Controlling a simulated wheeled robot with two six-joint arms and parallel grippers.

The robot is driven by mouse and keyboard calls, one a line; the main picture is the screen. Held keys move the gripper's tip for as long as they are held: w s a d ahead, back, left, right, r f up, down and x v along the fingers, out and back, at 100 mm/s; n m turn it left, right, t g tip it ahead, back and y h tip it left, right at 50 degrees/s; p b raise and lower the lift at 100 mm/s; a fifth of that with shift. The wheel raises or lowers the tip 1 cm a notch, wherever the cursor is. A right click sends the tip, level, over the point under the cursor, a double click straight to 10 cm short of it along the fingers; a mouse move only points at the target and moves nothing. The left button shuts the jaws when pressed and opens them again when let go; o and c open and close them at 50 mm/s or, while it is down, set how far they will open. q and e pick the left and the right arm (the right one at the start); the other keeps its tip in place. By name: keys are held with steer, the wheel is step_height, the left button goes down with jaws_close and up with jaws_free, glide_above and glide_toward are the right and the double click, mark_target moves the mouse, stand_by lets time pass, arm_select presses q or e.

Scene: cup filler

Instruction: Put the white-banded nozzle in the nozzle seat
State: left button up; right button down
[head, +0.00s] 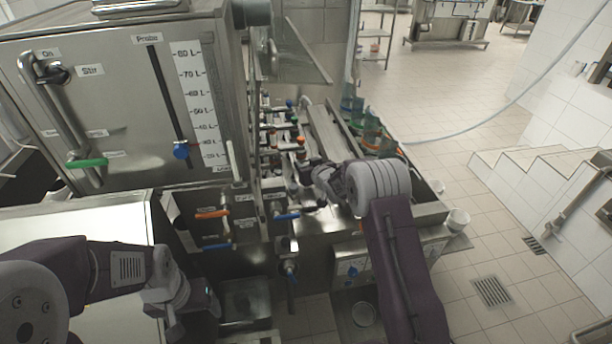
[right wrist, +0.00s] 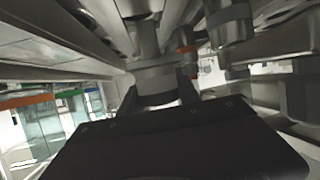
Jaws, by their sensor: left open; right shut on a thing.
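My right gripper (head: 312,185) is over the filling line at the machine's right side. In the right wrist view my right gripper (right wrist: 158,94) is shut on a grey metal cylindrical nozzle (right wrist: 156,80), upright under a narrower metal stem. I cannot make out a white band on it. In the head view the held nozzle is hidden by the gripper and wrist. I cannot pick out the nozzle seat clearly in either view. My left gripper (head: 208,302) is open and empty at the lower left, in front of the machine, away from the nozzles.
A blue-grey-banded metal part (right wrist: 231,20) hangs close right of the held nozzle, with an orange-banded part (right wrist: 187,49) behind. Metal rails crowd around. The steel tank (head: 110,110) stands at left. Orange (head: 212,213) and blue (head: 287,216) handles jut out.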

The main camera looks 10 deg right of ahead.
steer(key=f+b, duration=0.1)
steer(key=f, duration=0.2)
steer(key=f+b, duration=0.1)
steer(key=shift+w+f+b, duration=0.25)
steer(key=shift+b, duration=0.1)
steer(key=shift+s+r, duration=0.1)
steer(key=shift+r, duration=0.15)
steer(key=shift+f, duration=0.2)
steer(key=c, duration=0.9)
jaws_free()
steer(key=shift+o, duration=0.2)
steer(key=shift+r, duration=0.1)
